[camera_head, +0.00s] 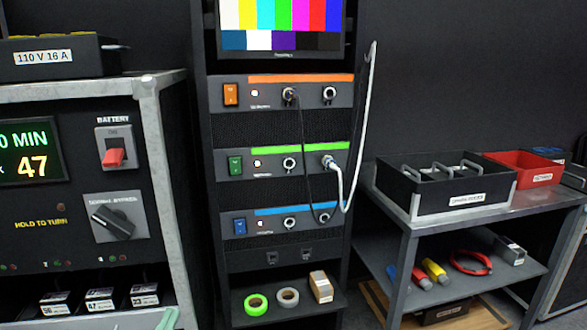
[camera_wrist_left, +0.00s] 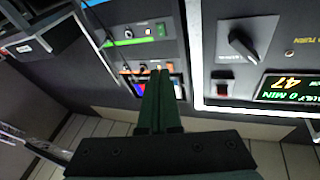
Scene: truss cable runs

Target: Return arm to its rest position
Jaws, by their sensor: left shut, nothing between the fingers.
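My left gripper (camera_wrist_left: 159,74) shows in the left wrist view, its two dark green fingers pressed together with nothing between them. It points toward the equipment rack and power cabinet, which appear upside down there, and touches nothing that I can see. In the head view only a pale green piece at the bottom left edge shows, probably part of my left arm; its fingers cannot be made out. My right gripper is in neither view.
The rack (camera_head: 281,117) carries a black cable (camera_head: 304,150) and a white cable (camera_head: 363,120) looping out to its right. The power cabinet (camera_head: 158,150) stands left. A table (camera_head: 409,232) with a black bin (camera_head: 484,203) and red bin (camera_head: 535,178) stands right.

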